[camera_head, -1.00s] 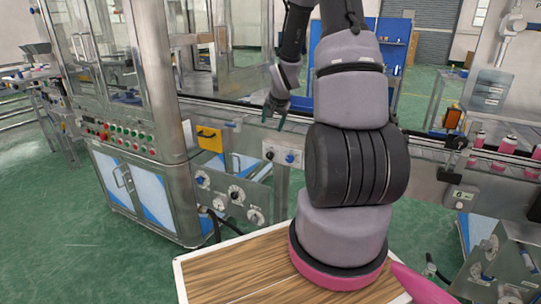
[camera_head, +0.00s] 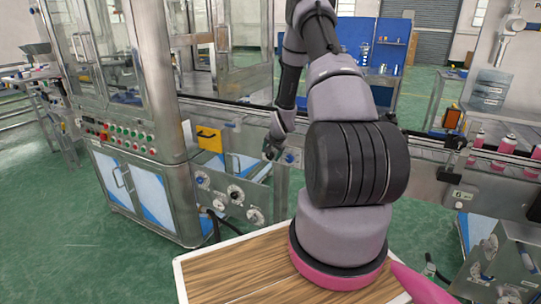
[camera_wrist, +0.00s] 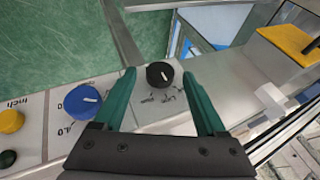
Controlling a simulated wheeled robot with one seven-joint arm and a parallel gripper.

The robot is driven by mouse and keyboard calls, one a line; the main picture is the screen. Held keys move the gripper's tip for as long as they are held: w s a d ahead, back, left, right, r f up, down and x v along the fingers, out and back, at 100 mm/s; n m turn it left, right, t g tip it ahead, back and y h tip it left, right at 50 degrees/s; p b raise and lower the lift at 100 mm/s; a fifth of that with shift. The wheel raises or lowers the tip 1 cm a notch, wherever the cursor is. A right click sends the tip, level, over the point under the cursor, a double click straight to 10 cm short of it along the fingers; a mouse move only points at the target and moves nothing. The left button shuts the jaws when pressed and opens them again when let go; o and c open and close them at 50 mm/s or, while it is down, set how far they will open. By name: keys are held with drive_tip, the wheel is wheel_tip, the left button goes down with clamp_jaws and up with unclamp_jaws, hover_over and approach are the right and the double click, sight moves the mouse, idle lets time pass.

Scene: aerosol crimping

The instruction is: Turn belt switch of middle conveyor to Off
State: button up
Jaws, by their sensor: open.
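A black rotary knob (camera_wrist: 160,75) with a white pointer mark sits on a steel panel in the wrist view, with small lettering below it. Its pointer slants; I cannot read which label it points to. My gripper (camera_wrist: 165,80) is open, its two green fingers on either side of the black knob, apart from it. In the head view my gripper (camera_head: 272,150) is in front of the small switch panel under the conveyor (camera_head: 238,110), hiding part of it. A blue knob (camera_head: 291,158) shows just right of my gripper, and it also shows in the wrist view (camera_wrist: 82,100).
A yellow knob (camera_wrist: 11,121) and a dark knob sit farther left on the panel in the wrist view. A yellow box (camera_head: 209,138) is left of my gripper. A steel cabinet with buttons (camera_head: 125,132) stands at left. Pink-bodied cans (camera_head: 507,146) stand on the belt at right.

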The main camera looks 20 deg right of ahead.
drive_tip(key=shift+w+f, duration=0.25)
drive_tip(key=shift+f, duration=0.15)
drive_tip(key=shift+c, duration=0.3)
clamp_jaws()
drive_tip(key=g+h, duration=0.1)
drive_tip(key=g, duration=0.1)
drive_tip(key=n+g+h, duration=0.1)
drive_tip(key=w+g+h, duration=0.1)
drive_tip(key=g+h, duration=0.1)
drive_tip(key=shift+a+r+g, duration=0.1)
drive_tip(key=shift+a+g, duration=0.2)
drive_tip(key=shift+a, duration=0.1)
drive_tip(key=shift+n+g+h, duration=0.5)
drive_tip(key=shift+g+h, duration=0.3)
drive_tip(key=shift+g, duration=0.1)
drive_tip(key=shift+a, duration=0.1)
